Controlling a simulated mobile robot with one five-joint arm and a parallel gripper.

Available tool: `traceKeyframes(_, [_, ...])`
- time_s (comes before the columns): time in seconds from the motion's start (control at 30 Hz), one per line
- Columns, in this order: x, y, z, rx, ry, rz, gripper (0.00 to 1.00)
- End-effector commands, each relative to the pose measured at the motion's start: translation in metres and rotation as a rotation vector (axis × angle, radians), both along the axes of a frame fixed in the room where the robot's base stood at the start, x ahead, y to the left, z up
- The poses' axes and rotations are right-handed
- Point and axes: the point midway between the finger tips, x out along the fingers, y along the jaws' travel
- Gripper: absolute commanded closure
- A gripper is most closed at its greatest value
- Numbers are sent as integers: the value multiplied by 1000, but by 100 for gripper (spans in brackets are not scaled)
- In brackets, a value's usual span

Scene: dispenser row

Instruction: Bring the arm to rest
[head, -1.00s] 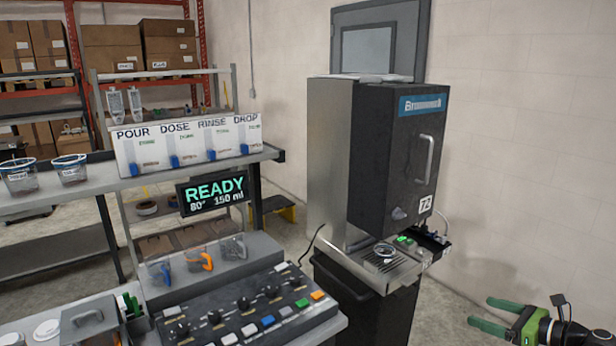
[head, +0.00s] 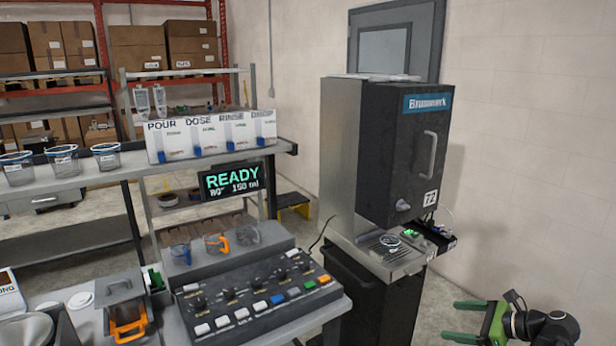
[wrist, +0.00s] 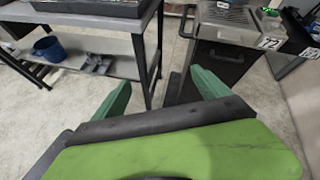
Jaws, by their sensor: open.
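My gripper (head: 456,320) is at the lower right of the head view, beside the black base of the dispenser. Its two green fingers are spread apart with nothing between them. In the wrist view my gripper (wrist: 160,92) also shows open and empty, with floor, a bench leg and the dispenser's base beyond it. The arm is held out to the right, clear of the bench and the dispenser.
The dispenser (head: 405,160), marked 72, stands at centre right with a drip tray (head: 385,262). The control panel (head: 250,300) sits on the bench to its left. A lit READY display (head: 231,179) hangs behind. Bare floor lies around my gripper.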

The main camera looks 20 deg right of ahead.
Motion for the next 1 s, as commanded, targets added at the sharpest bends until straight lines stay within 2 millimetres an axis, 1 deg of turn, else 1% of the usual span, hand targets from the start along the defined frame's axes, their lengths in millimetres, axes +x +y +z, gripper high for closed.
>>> traceKeyframes(0.03, [13,17,-6,-41,12,57,14])
traceKeyframes(0.07, [19,26,-10,-71,22,93,14])
traceKeyframes(0.17, [43,64,-26,-185,48,239,14])
traceKeyframes(0.27, [68,113,-45,-332,70,437,14])
traceKeyframes(0.3, [78,138,-53,-404,76,539,14])
traceKeyframes(0.37, [90,177,-66,-522,78,711,14])
traceKeyframes(0.4, [97,203,-75,-602,75,830,14])
traceKeyframes(0.47, [104,240,-86,-719,63,1013,14])
traceKeyframes(0.5, [107,264,-92,-796,52,1138,14])
traceKeyframes(0.57, [110,298,-101,-909,27,1326,14])
traceKeyframes(0.6, [111,320,-105,-980,7,1452,14])
traceKeyframes(0.7, [110,367,-112,-1139,-49,1743,14])
traceKeyframes(0.8, [109,400,-115,-1255,-99,1967,14])
traceKeyframes(0.83, [108,407,-115,-1281,-112,2017,14])
traceKeyframes(0.93, [107,426,-116,-1336,-139,2128,14])
traceKeyframes(1.0, [107,429,-116,-1351,-145,2157,14])
